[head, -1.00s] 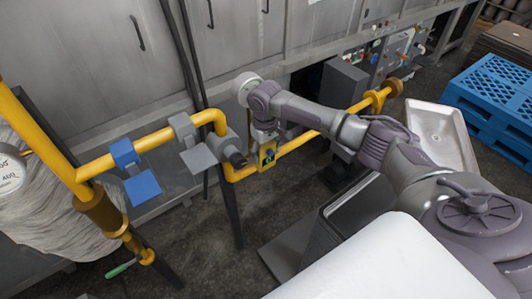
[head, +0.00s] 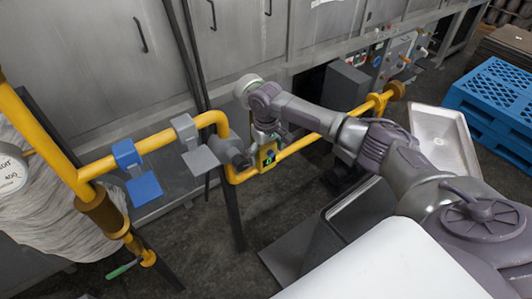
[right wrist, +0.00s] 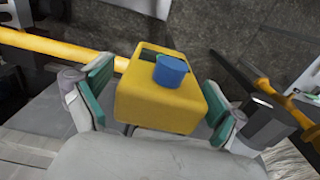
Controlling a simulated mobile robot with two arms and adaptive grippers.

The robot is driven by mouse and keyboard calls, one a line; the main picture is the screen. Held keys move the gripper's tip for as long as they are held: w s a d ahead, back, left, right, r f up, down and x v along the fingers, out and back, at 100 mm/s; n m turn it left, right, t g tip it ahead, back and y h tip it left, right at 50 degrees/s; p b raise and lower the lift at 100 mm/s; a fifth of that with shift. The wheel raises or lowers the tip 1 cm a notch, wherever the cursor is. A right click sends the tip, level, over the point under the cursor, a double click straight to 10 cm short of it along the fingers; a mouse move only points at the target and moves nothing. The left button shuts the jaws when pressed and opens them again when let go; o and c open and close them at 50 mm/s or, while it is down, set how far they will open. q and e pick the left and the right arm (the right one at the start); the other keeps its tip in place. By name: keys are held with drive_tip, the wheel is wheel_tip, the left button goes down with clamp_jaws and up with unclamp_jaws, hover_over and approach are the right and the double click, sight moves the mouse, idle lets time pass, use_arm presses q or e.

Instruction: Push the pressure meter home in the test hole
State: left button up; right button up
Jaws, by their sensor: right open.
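The pressure meter appears to be a yellow box (head: 267,157) with a small green display, at the yellow pipe in the middle of the head view. In the right wrist view the yellow box (right wrist: 160,104) has a blue round piece on its top. My right gripper (right wrist: 158,88) is open, with one green-padded finger on each side of the box. It also shows in the head view (head: 266,133), just above the meter. I cannot make out the test hole, or how deep the meter sits. My left gripper is not in view.
Yellow piping (head: 150,143) runs along the grey cabinets (head: 90,70). A blue valve handle (head: 143,188) and a grey valve handle (head: 201,160) stick out left of the meter. A round dial gauge (head: 10,174) is at the left edge. Blue pallets (head: 495,95) are at the right.

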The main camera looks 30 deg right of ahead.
wheel_tip(320, 180, up, 12)
drive_tip(key=shift+r, duration=0.1)
idle(0.4)
idle(0.4)
